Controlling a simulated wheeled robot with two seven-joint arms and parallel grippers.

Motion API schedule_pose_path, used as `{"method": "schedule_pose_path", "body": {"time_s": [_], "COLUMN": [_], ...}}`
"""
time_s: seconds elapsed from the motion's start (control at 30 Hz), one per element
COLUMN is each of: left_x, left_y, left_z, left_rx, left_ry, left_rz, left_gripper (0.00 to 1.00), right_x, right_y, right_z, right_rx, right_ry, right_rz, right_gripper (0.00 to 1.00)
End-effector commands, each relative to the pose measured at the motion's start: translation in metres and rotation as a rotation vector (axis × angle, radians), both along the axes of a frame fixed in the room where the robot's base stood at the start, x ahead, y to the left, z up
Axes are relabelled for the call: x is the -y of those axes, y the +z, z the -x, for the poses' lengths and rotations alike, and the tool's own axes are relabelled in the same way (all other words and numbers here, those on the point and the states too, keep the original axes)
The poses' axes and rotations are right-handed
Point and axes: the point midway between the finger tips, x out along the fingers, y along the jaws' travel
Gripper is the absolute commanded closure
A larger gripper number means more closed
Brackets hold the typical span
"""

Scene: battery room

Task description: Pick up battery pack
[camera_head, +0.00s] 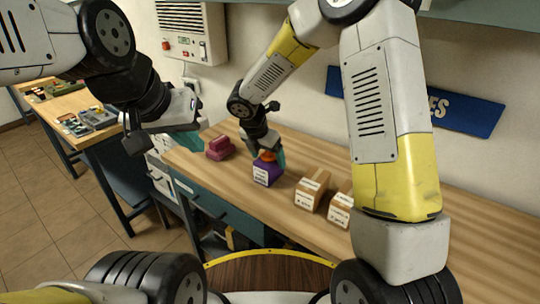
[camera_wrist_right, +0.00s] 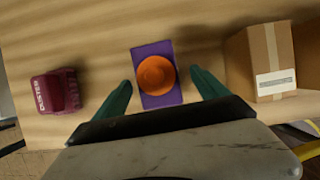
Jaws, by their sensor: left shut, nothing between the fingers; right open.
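A purple box with a round orange top (camera_head: 264,174) stands on the wooden bench; it is the likeliest battery pack, though no readable label confirms this. It also shows in the right wrist view (camera_wrist_right: 145,54). My right gripper (camera_head: 267,158) is over the box from above. In the right wrist view its teal fingers (camera_wrist_right: 161,80) are open, one on each side of the box with gaps showing; nothing is held. Their exact height against the box is hard to judge. My left gripper (camera_head: 190,138) is shut and empty, raised left of the bench.
A maroon block (camera_head: 219,149) stands left of the purple box. Taped cardboard boxes (camera_head: 311,190) (camera_head: 341,208) stand to its right on the bench (camera_head: 420,230). A side table (camera_head: 75,102) with green-grey parts is at the far left. A wall unit (camera_head: 190,35) hangs behind.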

Motion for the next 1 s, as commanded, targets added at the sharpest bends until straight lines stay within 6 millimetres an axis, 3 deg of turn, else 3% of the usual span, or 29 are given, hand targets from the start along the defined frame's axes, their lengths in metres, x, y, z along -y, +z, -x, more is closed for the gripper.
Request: {"method": "schedule_pose_path", "body": {"time_s": [0.4,0.73,1.0], "left_x": [0.000,0.000,0.000], "left_y": [0.000,0.000,0.000], "left_z": [0.000,0.000,0.000], "left_rx": [0.000,0.000,0.000], "left_ry": [0.000,0.000,0.000], "left_rz": [0.000,0.000,0.000], "left_gripper": [1.00,1.00,1.00], "right_x": [0.009,0.011,0.011], "right_y": [-0.052,-0.058,-0.058], "right_z": [-0.021,-0.024,-0.024], "right_rx": [-0.002,0.001,0.000], "right_ry": [-0.005,-0.006,-0.005], "right_rz": [0.000,-0.001,0.000], "right_gripper": [0.16,0.16,0.67]}}
